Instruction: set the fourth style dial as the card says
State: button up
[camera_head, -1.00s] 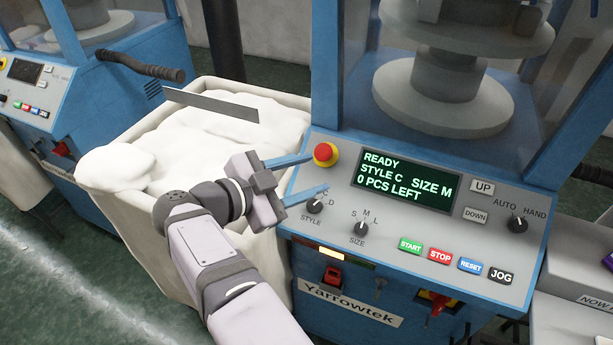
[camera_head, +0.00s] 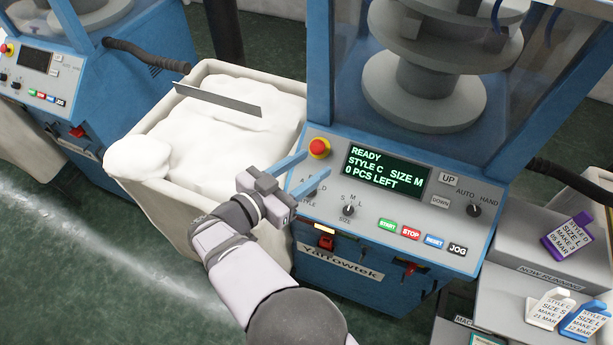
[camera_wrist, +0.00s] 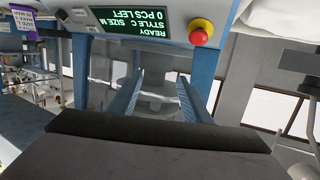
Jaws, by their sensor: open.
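The style dial (camera_head: 312,191) is a small dark knob at the left of the machine's grey panel, partly hidden by my gripper. The display (camera_head: 384,172) reads READY, STYLE C, SIZE M, 0 PCS LEFT; it shows upside down in the wrist view (camera_wrist: 130,22). A purple card (camera_head: 567,240) in the NOW RUNNING stand (camera_head: 520,251) reads STYLE D, SIZE L, MAKE 3, 05 MAR. My gripper (camera_head: 316,163) is open, its two blue fingers apart and nothing between them. They are in front of the panel's left end, near the style dial and red stop button. Contact cannot be told.
The red stop button (camera_head: 319,149) is close to the upper finger. The size dial (camera_head: 348,211) is right of the style dial. A white card (camera_head: 549,308) and a blue card (camera_head: 587,322) stand at lower right. A bin (camera_head: 165,200) of white material is at left.

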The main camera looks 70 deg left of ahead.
jog(key=shift+s+d+f+n+g+y+b, duration=0.4)
jog(key=shift+s+f+n+g+y, duration=0.75)
jog(key=shift+f, duration=2.25)
jog(key=shift+s+d+f+n+g+y+b, duration=0.15)
jog(key=shift+s+d+f+n+g+y, duration=0.4)
jog(key=shift+f+n+g, duration=2)
jog(key=w+a+f+m+t+b, duration=0.1)
jog(key=w+a+f+t+b, duration=0.1)
jog(key=w+a+f+b, duration=0.1)
jog(key=shift+w+a+f, duration=0.25)
jog(key=shift+a+f, duration=0.05)
jog(key=shift+f, duration=0.05)
jog(key=shift+w+a+f, duration=0.1)
jog(key=shift+w+a, duration=0.35)
jog(key=shift+a, duration=0.1)
jog(key=c, duration=1)
jog(key=shift+c, duration=0.2)
